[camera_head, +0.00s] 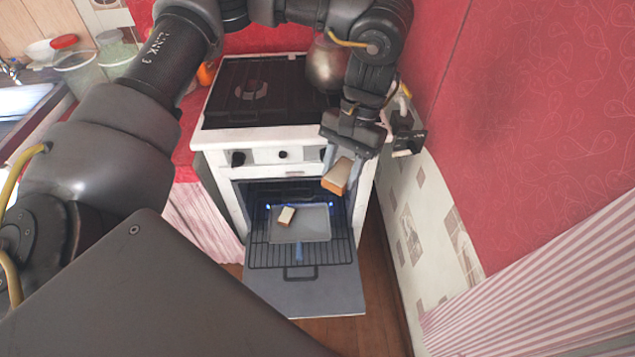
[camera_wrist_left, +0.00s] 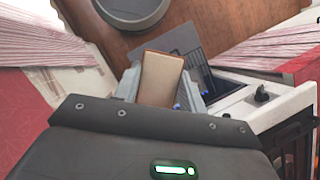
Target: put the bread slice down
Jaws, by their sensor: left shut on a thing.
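My left gripper (camera_head: 343,158) is shut on a bread slice (camera_head: 337,177), brown at the crust and pale on its top face. It holds the slice in the air in front of the stove, above the right side of the open oven. In the left wrist view the slice (camera_wrist_left: 161,78) stands between the two fingers and hides part of what lies beyond. Another small bread piece (camera_head: 286,215) lies on the left part of a grey tray (camera_head: 312,223) on the pulled-out oven rack (camera_head: 262,255). My right gripper is not in view.
The oven door (camera_head: 310,297) is folded down and open below the rack. The white stove (camera_head: 270,137) has a metal pot (camera_head: 326,65) on its right rear. A red and tiled wall (camera_head: 425,235) stands close on the right. The tray's right part is bare.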

